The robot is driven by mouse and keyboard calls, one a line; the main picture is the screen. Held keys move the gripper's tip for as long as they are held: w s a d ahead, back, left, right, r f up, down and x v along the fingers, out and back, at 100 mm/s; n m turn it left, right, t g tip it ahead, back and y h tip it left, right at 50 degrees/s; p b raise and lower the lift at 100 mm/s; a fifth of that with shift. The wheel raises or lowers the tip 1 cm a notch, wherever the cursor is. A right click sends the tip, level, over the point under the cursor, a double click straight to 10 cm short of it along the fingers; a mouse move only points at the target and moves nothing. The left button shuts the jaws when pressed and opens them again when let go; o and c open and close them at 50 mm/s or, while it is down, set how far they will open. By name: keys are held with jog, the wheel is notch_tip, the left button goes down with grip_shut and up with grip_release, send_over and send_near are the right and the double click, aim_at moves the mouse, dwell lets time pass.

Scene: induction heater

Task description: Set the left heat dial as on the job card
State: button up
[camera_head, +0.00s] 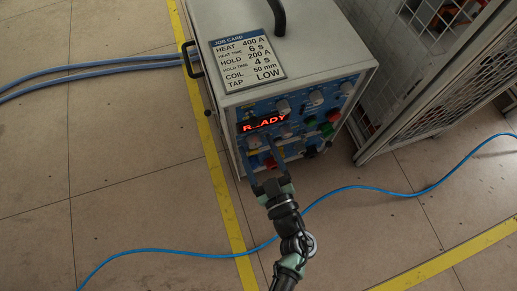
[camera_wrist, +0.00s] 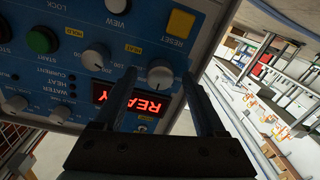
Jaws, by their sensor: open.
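The grey heater (camera_head: 315,75) has a blue front panel with a lit red READY display (camera_head: 263,123). The job card (camera_head: 243,62) on its top reads HEAT 400 A, HEAT TIME 6 s, HOLD 200 A, HOLD TIME 4 s, COIL 50 mm, TAP LOW. My gripper (camera_head: 262,152) is at the panel's lower left, below the display. In the wrist view, which shows the panel upside down, my open gripper (camera_wrist: 159,78) has a finger on each side of the left heat dial (camera_wrist: 160,73). Finger contact and the dial's setting cannot be told.
A second pale dial (camera_wrist: 95,57), with a HOLD label nearby, sits beside the heat dial. A yellow RESET button (camera_wrist: 180,23) and green button (camera_wrist: 42,40) are close by. A mesh fence (camera_head: 420,75) stands right of the heater. A blue cable (camera_head: 350,188) crosses the floor.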

grip_shut()
jog(key=shift+n, duration=0.4)
jog(key=n+p, duration=0.1)
jog(key=n, duration=0.2)
jog(key=shift+r+p, duration=0.1)
jog(key=shift+p, duration=0.2)
jog(key=shift+n, duration=1.9)
jog(key=shift+d, duration=0.1)
grip_release()
